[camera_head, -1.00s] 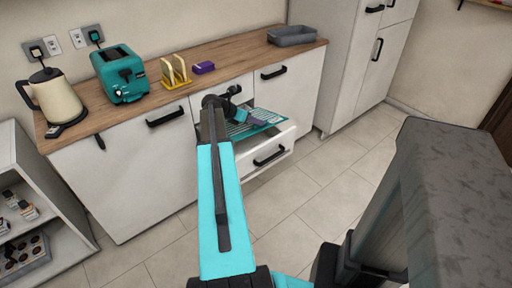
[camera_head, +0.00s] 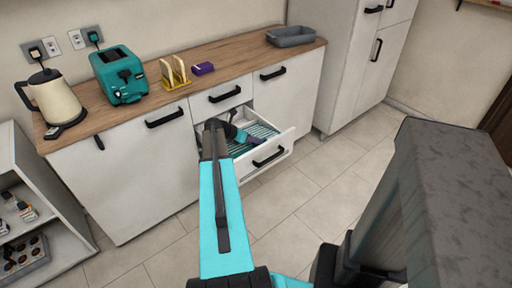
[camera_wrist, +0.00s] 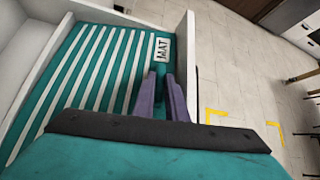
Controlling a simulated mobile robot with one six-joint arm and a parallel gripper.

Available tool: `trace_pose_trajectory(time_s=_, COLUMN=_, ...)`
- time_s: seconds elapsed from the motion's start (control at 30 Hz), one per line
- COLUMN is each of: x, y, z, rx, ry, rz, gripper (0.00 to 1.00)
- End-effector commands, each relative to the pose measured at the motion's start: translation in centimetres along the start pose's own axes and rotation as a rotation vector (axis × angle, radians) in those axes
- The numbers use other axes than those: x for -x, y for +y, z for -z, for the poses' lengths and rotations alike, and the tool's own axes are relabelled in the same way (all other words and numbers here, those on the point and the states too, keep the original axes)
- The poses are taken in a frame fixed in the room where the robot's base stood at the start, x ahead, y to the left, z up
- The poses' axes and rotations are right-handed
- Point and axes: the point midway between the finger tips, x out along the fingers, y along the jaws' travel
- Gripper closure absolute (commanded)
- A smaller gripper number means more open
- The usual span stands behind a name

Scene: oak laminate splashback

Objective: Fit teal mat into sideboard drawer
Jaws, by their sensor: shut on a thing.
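The teal mat (camera_wrist: 85,75) has white stripes and a small "MAT" label. It lies between the white walls of the open sideboard drawer (camera_wrist: 190,60), and looks flat in the wrist view. In the head view the mat (camera_head: 262,131) shows inside the drawer (camera_head: 284,148), partly hidden by my arm. My gripper (camera_wrist: 163,80) has purple fingers and is shut on the mat's near edge, beside the label. In the head view my gripper (camera_head: 241,139) is down at the drawer opening. The mat's near edge and its contact with the drawer bottom are hidden.
The wooden worktop (camera_head: 215,82) above holds a teal toaster (camera_head: 122,75), a cream kettle (camera_head: 55,98), a yellow rack (camera_head: 174,72), a purple box (camera_head: 203,69) and a grey tray (camera_head: 290,36). A closed upper drawer (camera_head: 224,94) sits above the open one. The tiled floor in front is clear.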

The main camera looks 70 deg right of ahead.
Motion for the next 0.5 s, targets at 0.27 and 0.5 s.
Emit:
trace_pose_trajectory(time_s=0.27, x=-1.1, y=0.4, z=1.2, rx=0.001, ry=0.0, rz=0.001, gripper=1.0)
trace_pose_trajectory(time_s=0.5, x=-2.4, y=0.8, z=2.8, rx=-0.001, ry=0.0, rz=0.0, gripper=1.0)
